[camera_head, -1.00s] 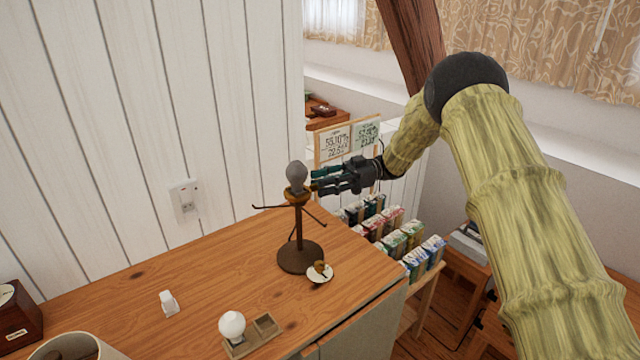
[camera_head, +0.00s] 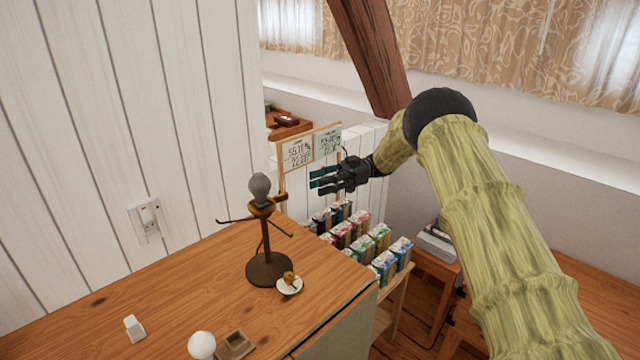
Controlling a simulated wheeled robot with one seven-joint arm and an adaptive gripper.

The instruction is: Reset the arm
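My arm comes in from the lower right, bends at a dark elbow joint and reaches left. My gripper (camera_head: 318,180) is at its end, black with teal fingertips. Its fingers are spread apart with nothing seen between them. It hangs in the air right of a dark brown stand (camera_head: 266,240) that holds a grey bulb-shaped piece (camera_head: 260,187) at its top. A visible gap separates the fingertips from the stand. The stand is upright on the wooden cabinet top (camera_head: 180,290).
A small white dish (camera_head: 289,286) with a brown item sits by the stand's base. A white bulb (camera_head: 201,345), a wooden tray (camera_head: 236,345) and a small white block (camera_head: 134,327) are nearer. A rack of colourful cartons (camera_head: 362,240) stands below my gripper. A slanted timber brace (camera_head: 368,55) rises behind my arm.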

